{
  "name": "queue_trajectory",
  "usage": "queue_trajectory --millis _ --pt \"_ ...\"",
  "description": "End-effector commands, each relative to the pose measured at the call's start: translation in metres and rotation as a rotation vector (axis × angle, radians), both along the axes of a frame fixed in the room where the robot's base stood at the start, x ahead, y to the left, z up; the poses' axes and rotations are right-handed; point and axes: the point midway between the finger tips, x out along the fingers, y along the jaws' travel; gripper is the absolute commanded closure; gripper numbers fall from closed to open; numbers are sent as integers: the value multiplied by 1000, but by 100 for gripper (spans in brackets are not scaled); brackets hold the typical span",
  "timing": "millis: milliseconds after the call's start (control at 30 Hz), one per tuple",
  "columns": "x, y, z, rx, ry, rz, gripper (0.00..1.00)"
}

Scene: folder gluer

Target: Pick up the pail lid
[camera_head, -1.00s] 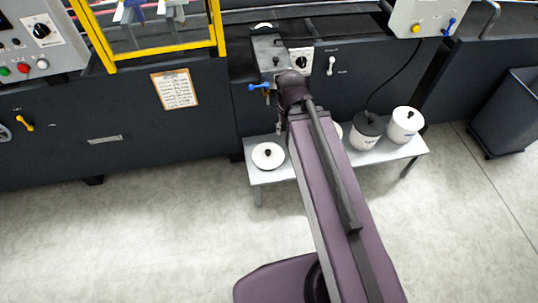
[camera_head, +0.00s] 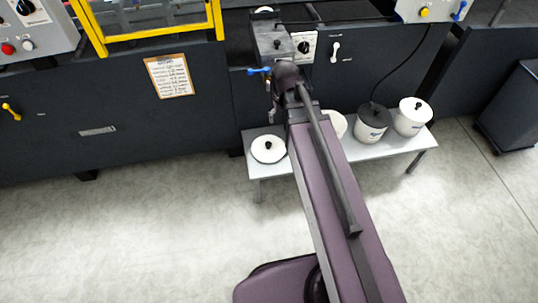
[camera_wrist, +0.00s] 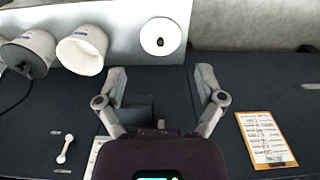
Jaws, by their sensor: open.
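The pail lid (camera_head: 268,155) is a white disc with a black knob. It lies flat on the left end of a low grey bench (camera_head: 386,151), knob up. In the wrist view the lid (camera_wrist: 153,45) shows at the top centre, just beyond my gripper (camera_wrist: 161,75). The gripper's two fingers are spread wide with nothing between them, and they do not touch the lid.
A pail with a dark lid (camera_head: 372,120) and a white pail with a black-knobbed lid (camera_head: 411,118) stand further right on the bench. The dark machine front (camera_head: 130,122) rises behind it. A clipboard (camera_head: 169,76) hangs there. Open floor lies in front.

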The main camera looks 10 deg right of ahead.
Motion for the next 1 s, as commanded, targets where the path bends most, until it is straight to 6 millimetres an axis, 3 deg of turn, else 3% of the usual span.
queue_trajectory --millis 33,1000 --pt "11 2 -22 1 -3 7 12" --pt "140 2 -215 6 -62 101 12"
